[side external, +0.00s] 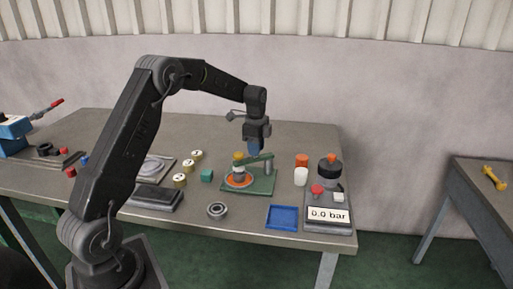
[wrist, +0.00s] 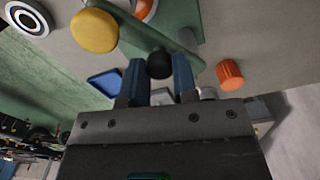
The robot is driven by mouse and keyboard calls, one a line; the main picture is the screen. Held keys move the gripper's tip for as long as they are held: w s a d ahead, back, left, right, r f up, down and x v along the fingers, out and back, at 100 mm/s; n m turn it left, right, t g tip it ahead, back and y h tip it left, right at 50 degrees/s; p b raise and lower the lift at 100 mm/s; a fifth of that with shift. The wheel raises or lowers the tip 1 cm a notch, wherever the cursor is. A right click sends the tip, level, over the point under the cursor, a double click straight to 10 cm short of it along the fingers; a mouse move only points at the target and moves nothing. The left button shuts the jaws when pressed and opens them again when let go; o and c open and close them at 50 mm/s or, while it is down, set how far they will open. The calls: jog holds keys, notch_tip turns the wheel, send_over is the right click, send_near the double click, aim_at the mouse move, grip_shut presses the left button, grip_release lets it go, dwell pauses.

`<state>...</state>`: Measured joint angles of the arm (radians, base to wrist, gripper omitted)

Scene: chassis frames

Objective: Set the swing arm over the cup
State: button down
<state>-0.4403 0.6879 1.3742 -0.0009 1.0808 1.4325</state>
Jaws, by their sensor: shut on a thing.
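The green swing arm (side external: 259,158) is a flat bar on a post that stands on a green base plate (side external: 262,187). In the wrist view the bar (wrist: 187,52) runs diagonally below my gripper. My gripper (side external: 254,150) is above the bar, and its blue fingers (wrist: 159,72) are shut on the bar's black knob (wrist: 160,62). The yellow top (wrist: 95,31) lies beside the bar's end in the wrist view. I cannot tell how far they overlap.
To the right are an orange cap (side external: 302,160), a white cup-like piece (side external: 300,176) and a gauge box (side external: 328,215) reading 0.0 bar. A blue tray (side external: 283,217) and a bearing ring (side external: 217,210) lie in front. A teal cube (side external: 207,175) is at left.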

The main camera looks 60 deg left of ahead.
dwell(0.3)
jog(key=c, duration=0.9)
grip_release()
jog(key=shift+r, duration=0.1)
notch_tip(320, 180, up, 14)
